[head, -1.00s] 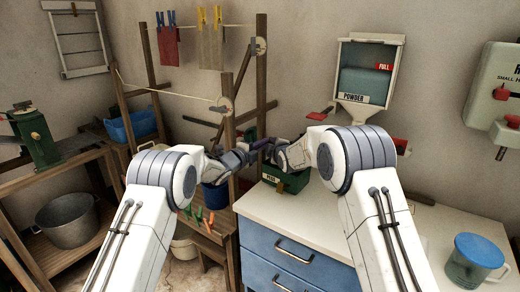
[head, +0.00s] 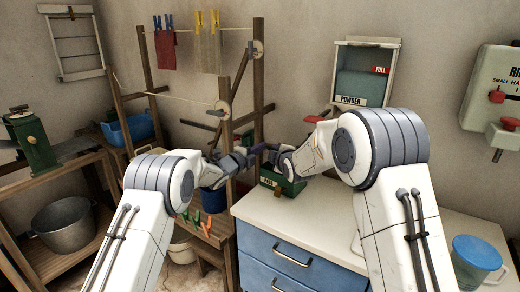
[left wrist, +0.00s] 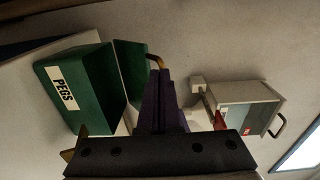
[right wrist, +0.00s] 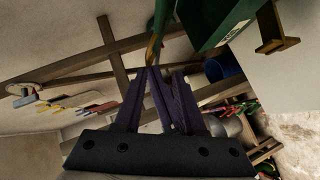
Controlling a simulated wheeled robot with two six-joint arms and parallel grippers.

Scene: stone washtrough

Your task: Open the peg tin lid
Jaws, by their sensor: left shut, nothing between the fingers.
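The green peg tin (head: 284,184) stands on the left end of the white counter, partly behind my right arm. In the left wrist view the tin (left wrist: 85,88) has a white PEGS label, and its green lid (left wrist: 129,68) stands apart from the body at an angle. The lid's brass tab (left wrist: 155,62) is close to my left fingertips. My left gripper (head: 253,158) is shut and empty beside the tin. My right gripper (right wrist: 160,72) is near the tab (right wrist: 151,48) and the lid (right wrist: 163,18); whether it grips anything is unclear. Both gripper tips are close together.
A wooden drying rack (head: 227,110) stands just left of the counter. A powder dispenser (head: 362,75) hangs above it. The counter (head: 320,220) is clear in front of the tin.

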